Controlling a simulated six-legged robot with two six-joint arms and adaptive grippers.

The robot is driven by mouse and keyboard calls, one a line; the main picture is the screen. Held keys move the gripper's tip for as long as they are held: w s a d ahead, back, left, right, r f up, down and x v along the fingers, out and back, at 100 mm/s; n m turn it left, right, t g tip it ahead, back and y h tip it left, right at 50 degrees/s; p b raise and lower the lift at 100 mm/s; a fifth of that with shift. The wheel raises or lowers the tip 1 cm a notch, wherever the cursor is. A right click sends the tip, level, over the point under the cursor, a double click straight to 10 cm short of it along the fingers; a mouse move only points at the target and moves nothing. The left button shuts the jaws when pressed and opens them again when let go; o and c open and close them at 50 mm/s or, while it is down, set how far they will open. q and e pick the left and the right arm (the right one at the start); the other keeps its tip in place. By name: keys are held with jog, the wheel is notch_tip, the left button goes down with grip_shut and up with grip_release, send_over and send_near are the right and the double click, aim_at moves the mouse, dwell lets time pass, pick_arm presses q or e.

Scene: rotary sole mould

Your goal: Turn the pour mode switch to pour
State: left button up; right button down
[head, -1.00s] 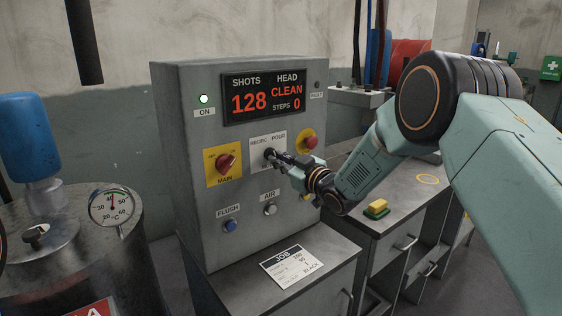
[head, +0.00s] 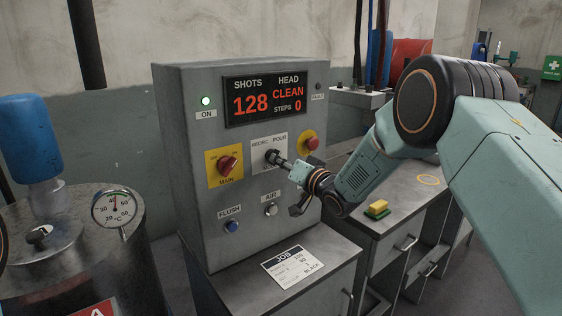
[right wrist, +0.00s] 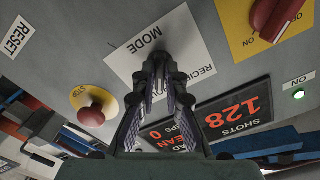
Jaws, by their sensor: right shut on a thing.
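The pour mode switch (head: 271,155) is a dark knob on a white plate marked RECIRC and POUR, on the front of a grey control cabinet (head: 185,120). My right gripper (head: 281,161) reaches it from the right and is shut on the knob. In the right wrist view the two fingers of my right gripper (right wrist: 160,68) close together on the dark switch (right wrist: 158,48), beside the word MODE. The fingers cover part of the knob, so I cannot tell which mark it points at. My left gripper is not in view.
Close around the switch are the red MAIN switch (head: 228,165), a red stop button (head: 311,144), the FLUSH button (head: 231,226) and the AIR button (head: 271,210). The display (head: 265,98) reads CLEAN. A job card (head: 292,266) lies below.

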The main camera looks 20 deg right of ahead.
jog(key=shift+w+r+m, duration=0.1)
jog(key=shift+r+m, duration=0.45)
jog(key=shift+m, duration=0.55)
jog(key=shift+d, duration=0.1)
jog(key=c, duration=1.7)
grip_release()
jog(key=shift+f, duration=0.1)
jog(key=o, duration=0.3)
jog(key=shift+f, duration=0.25)
jog(key=v, duration=1.2)
